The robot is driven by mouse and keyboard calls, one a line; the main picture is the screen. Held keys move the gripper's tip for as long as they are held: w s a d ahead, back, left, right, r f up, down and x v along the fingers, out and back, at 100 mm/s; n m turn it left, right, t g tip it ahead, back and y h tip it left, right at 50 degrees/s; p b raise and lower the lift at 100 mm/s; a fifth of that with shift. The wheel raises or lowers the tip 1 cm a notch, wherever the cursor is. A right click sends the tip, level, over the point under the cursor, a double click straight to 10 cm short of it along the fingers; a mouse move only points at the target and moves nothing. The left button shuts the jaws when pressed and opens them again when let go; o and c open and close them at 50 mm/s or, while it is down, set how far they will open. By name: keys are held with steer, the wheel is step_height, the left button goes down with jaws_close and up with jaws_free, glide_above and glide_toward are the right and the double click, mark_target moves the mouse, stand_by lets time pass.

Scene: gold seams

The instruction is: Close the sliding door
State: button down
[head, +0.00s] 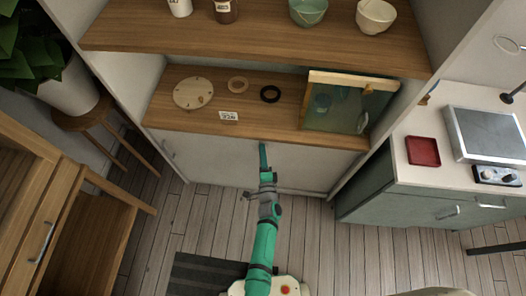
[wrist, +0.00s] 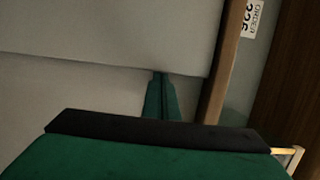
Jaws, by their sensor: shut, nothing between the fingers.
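The sliding door looks to be a greenish glass panel with a light wooden frame (head: 352,82), standing at the right end of the middle shelf compartment. The left and middle of that compartment are open. My gripper (head: 262,147) is shut and empty, in front of the white lower cabinet front just below the shelf edge, left of the panel and apart from it. In the wrist view my shut fingertips (wrist: 161,92) are close to the pale cabinet front, beside the wooden shelf edge (wrist: 226,60). I cannot tell whether they touch it.
The middle shelf (head: 180,121) holds a round wooden board (head: 193,93), a tan ring (head: 238,84), a black ring (head: 270,94) and an order card (head: 228,116). Bowls and containers stand on the upper shelf. A counter with a red tray (head: 422,151) is at right, a wooden cabinet at left.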

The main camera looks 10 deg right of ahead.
steer(key=shift+w+a, duration=0.1)
steer(key=shift+a, duration=0.5)
steer(key=shift+d, duration=0.1)
steer(key=d, duration=0.2)
steer(key=s+d, duration=0.1)
steer(key=d, duration=0.2)
glide_toward(272, 144)
steer(key=s, duration=0.4)
steer(key=shift+a, duration=0.15)
steer(key=shift+s+a+f, duration=0.1)
